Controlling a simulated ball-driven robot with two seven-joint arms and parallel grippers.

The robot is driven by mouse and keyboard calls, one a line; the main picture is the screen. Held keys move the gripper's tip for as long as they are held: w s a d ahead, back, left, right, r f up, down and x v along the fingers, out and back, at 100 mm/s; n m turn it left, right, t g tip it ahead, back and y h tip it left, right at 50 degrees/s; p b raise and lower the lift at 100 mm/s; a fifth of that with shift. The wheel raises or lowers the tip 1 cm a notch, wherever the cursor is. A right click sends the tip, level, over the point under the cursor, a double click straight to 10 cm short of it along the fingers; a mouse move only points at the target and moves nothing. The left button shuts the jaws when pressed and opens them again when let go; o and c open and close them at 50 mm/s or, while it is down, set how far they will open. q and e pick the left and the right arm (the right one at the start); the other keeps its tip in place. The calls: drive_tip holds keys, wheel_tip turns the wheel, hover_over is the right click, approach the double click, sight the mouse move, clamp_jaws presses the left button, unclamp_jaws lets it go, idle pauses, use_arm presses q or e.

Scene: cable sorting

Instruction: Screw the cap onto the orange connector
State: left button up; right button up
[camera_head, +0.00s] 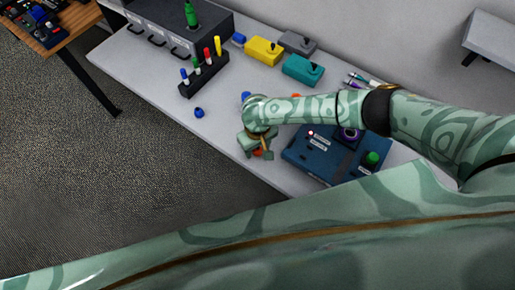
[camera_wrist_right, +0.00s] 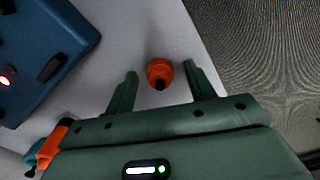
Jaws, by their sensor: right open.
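A small round orange piece (camera_wrist_right: 160,72) with a dark end lies on the pale table, between the spread fingers of my right gripper (camera_wrist_right: 161,70) in the right wrist view. I cannot tell whether it is the cap or the connector. The fingers are open and a gap shows on both sides of the piece. In the head view my right gripper (camera_head: 256,146) is low over the table's front edge, with a bit of orange under it. Another orange part (camera_wrist_right: 52,142) with teal beside it shows at the wrist view's lower left. My left gripper is not in view.
A blue panel box (camera_head: 320,160) with a green knob stands right of my gripper. A black rack (camera_head: 204,76) of coloured pens and a loose blue piece (camera_head: 199,112) are to the left. Yellow (camera_head: 263,50) and teal (camera_head: 303,70) boxes stand behind.

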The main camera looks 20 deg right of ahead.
drive_tip(key=c, duration=1)
drive_tip(key=shift+r, duration=0.15)
drive_tip(key=shift+r, duration=0.25)
wheel_tip(320, 180, up, 2)
drive_tip(key=shift+r+p, duration=0.1)
drive_tip(key=shift+p, duration=0.6)
drive_tip(key=a+r+p, duration=0.1)
drive_tip(key=a+r, duration=0.2)
drive_tip(key=a, duration=0.1)
drive_tip(key=s+a+r+p, duration=0.1)
drive_tip(key=a+r, duration=0.2)
drive_tip(key=a, duration=0.2)
drive_tip(key=s+a+r+p, duration=0.1)
drive_tip(key=a+r, duration=0.3)
drive_tip(key=a, duration=0.1)
